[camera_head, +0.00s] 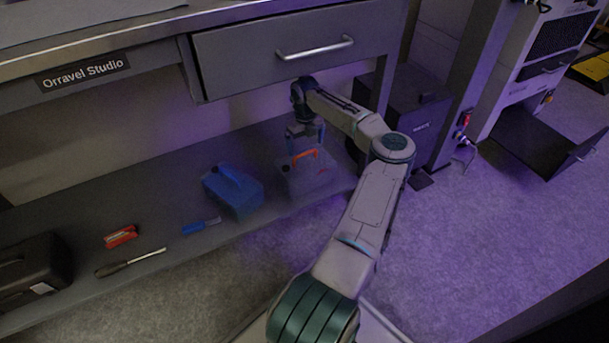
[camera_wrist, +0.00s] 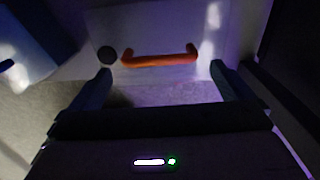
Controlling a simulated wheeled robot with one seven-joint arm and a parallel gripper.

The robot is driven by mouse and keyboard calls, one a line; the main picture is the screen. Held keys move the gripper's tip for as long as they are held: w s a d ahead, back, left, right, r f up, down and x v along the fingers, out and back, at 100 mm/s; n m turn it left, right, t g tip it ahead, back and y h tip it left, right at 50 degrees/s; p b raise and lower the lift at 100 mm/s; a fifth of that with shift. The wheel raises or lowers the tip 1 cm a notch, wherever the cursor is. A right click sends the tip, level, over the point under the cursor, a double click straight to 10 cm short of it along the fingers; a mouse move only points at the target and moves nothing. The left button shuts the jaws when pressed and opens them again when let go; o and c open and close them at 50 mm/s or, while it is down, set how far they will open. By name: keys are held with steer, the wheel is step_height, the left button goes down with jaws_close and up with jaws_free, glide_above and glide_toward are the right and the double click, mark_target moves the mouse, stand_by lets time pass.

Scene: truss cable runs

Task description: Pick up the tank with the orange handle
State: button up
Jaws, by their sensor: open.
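The tank with the orange handle (camera_head: 305,181) is a grey box on the low shelf under the bench. Its orange handle (camera_head: 304,155) is on top. In the wrist view the tank (camera_wrist: 150,25) is pale, with the orange handle (camera_wrist: 160,58) running across and a dark round cap at its left end. My gripper (camera_head: 304,140) is above the tank, close to the handle. In the wrist view my gripper (camera_wrist: 160,85) is open, its fingers wide apart beyond both ends of the handle. Nothing is between the fingers but a view of the tank and floor.
A blue tank (camera_head: 234,190) stands just left of the grey one. A blue-handled tool (camera_head: 200,226), a red tool (camera_head: 121,236) and a screwdriver (camera_head: 130,262) lie farther left. A drawer (camera_head: 290,50) overhangs above. A dark box (camera_head: 415,115) stands to the right.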

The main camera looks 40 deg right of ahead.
mark_target(305, 153)
steer(key=shift+f+b, duration=1.85)
steer(key=shift+f, duration=0.95)
steer(key=shift+c, duration=0.3)
steer(key=c, duration=1)
steer(key=shift+c, duration=0.5)
steer(key=shift+r, duration=0.2)
